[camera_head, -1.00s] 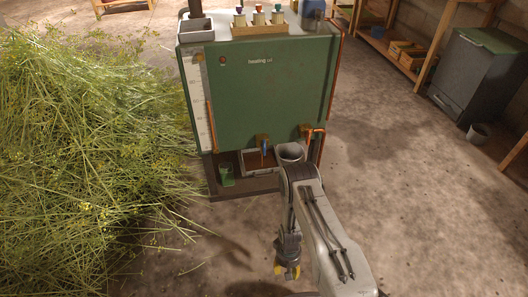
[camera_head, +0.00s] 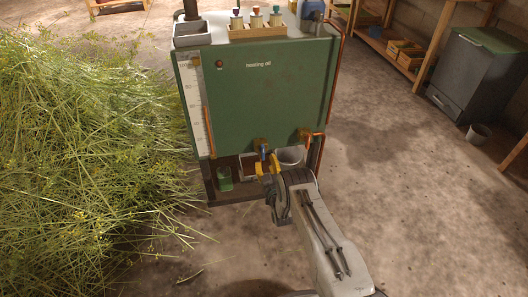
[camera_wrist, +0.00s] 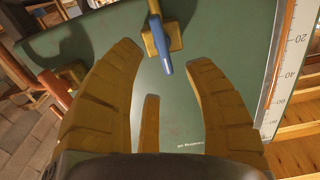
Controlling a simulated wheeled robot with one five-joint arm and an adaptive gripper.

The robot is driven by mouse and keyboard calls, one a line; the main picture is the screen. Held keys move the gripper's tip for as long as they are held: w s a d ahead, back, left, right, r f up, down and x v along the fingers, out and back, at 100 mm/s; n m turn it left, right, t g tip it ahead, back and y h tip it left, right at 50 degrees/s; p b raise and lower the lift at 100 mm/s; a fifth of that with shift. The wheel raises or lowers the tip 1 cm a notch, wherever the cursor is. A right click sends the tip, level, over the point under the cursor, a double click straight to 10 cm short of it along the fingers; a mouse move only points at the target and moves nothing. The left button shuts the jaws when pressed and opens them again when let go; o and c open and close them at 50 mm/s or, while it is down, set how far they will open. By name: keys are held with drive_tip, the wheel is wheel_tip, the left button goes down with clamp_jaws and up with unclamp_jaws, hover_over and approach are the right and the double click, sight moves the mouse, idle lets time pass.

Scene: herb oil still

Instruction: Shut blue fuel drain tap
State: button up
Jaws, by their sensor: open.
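The blue fuel drain tap (camera_head: 263,151) sits on a brass fitting low on the front of the green heating oil tank (camera_head: 265,95). In the wrist view the blue tap handle (camera_wrist: 160,42) points down from its brass body, between and just beyond my fingertips. My gripper (camera_head: 265,168) is open and empty, raised just below and in front of the tap in the head view. In the wrist view my gripper's fingers (camera_wrist: 165,55) spread on either side of the handle, apart from it.
A second brass tap (camera_head: 304,134) with a copper pipe is to the right. A grey bucket (camera_head: 291,156) and a green cup (camera_head: 224,179) stand under the tank. A gauge strip (camera_head: 194,100) runs down its left edge.

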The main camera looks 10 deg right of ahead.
sight(264, 153)
drive_tip(key=shift+w+b, duration=2.15)
drive_tip(key=shift+w, duration=0.2)
drive_tip(key=shift+w+r+b, duration=0.1)
drive_tip(key=shift+w+b, duration=0.35)
drive_tip(key=shift+w, duration=0.8)
drive_tip(key=shift+c, duration=0.3)
clamp_jaws()
